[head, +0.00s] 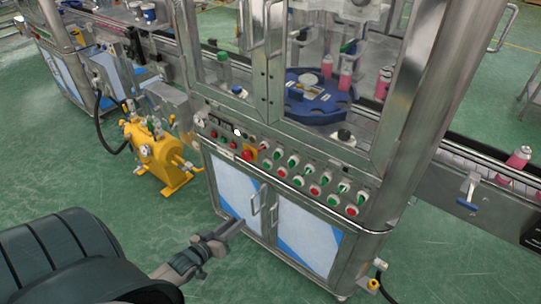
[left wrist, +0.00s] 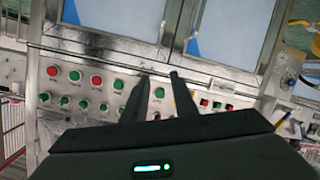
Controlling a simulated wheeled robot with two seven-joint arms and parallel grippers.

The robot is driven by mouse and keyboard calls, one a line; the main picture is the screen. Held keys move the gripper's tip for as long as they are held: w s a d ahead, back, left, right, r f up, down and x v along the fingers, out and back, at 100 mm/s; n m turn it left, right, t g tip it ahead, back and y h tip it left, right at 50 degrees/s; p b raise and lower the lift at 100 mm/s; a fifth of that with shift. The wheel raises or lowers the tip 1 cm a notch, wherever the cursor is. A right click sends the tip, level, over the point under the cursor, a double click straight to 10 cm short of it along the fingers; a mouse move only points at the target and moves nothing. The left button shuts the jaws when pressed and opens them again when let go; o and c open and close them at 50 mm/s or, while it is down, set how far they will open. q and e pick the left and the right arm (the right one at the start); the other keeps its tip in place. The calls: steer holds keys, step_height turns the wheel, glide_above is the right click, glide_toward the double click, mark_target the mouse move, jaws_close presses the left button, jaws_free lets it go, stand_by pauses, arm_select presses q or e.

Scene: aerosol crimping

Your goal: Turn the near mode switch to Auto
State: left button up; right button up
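The control panel (head: 290,165) runs along the front of the steel machine, with several green and red buttons or switches in rows. It also shows in the left wrist view (left wrist: 75,88), below the cabinet doors. The labels are too small to read, so I cannot tell which control is the near mode switch or where it points. My left gripper (head: 236,226) is in front of the blue-white cabinet door, lower than the panel in the head view. In the left wrist view its two fingers (left wrist: 159,74) are apart with nothing between them. My right gripper is not in view.
A yellow pump unit (head: 158,158) stands on the green floor left of the cabinet. The cabinet doors have protruding handles (head: 255,202). A conveyor (head: 465,165) with pink cans passes at the right. The floor in front is clear.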

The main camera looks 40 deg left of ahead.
mark_target(273, 155)
arm_select(q)
steer(key=w+r+t+h, duration=0.1)
steer(key=w+r+t, duration=0.2)
steer(key=r, duration=1.3)
steer(key=shift+w+n+p, duration=0.2)
steer(key=shift+n+p, duration=0.1)
steer(key=shift+w+a, duration=0.1)
steer(key=shift+w, duration=0.05)
steer(key=w+p, duration=0.1)
steer(key=w, duration=0.4)
steer(key=w+p, duration=0.1)
steer(key=w, duration=0.4)
steer(key=w+p, duration=0.1)
steer(key=w, duration=0.4)
steer(key=shift+d+p, duration=0.25)
steer(key=shift+p, duration=0.15)
steer(key=shift+w+f, duration=0.1)
steer(key=shift+w, duration=0.95)
steer(key=shift+c, duration=0.6)
jaws_close()
